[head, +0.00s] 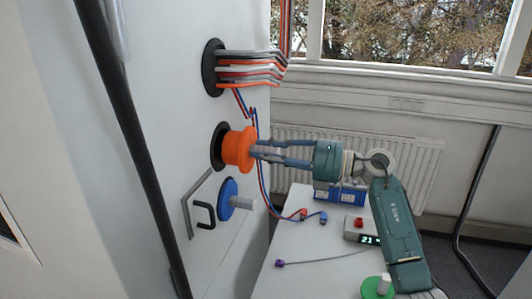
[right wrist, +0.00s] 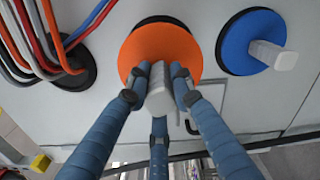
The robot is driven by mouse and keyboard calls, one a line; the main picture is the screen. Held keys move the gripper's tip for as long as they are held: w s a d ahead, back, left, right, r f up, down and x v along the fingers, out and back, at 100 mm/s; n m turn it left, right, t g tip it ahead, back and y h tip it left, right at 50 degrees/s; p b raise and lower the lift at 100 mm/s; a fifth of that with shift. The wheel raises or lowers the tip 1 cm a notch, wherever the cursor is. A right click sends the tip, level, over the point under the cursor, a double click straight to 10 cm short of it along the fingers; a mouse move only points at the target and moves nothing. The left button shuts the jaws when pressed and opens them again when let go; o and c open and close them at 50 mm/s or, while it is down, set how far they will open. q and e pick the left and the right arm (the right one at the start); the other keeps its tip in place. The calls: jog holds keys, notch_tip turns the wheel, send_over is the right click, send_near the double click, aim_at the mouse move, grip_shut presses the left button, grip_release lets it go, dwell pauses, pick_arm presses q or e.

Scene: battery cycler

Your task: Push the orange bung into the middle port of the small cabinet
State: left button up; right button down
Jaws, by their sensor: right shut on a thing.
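The orange bung (head: 236,148) is at the black-rimmed middle port (head: 217,146) of the white cabinet (head: 155,110). Its thick orange body stands out from the wall, and I cannot tell how deep it sits. My right gripper (head: 262,152) is shut on the bung's grey handle. In the right wrist view the fingers (right wrist: 160,85) close around the handle, and the orange disc (right wrist: 143,43) covers most of the port, with a dark rim showing above it. My left gripper is not in view.
Above, cables pass through the top port (head: 210,68). Below, a blue bung (head: 228,200) fills the lower port beside a black handle (head: 205,213). A white table (head: 300,272) holds a display box (head: 362,236), blue batteries (head: 345,196) and a green bung (head: 372,290). Loose red and blue leads hang close by.

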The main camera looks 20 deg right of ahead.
aim_at(251, 150)
jog(key=shift+x, duration=3.35)
dwell(3.0)
jog(key=c, duration=1.4)
grip_release()
jog(key=shift+r, duration=0.1)
jog(key=shift+c, duration=0.2)
jog(key=o, duration=0.4)
jog(key=shift+s, duration=0.1)
jog(key=o, duration=1)
jog(key=shift+d, duration=0.15)
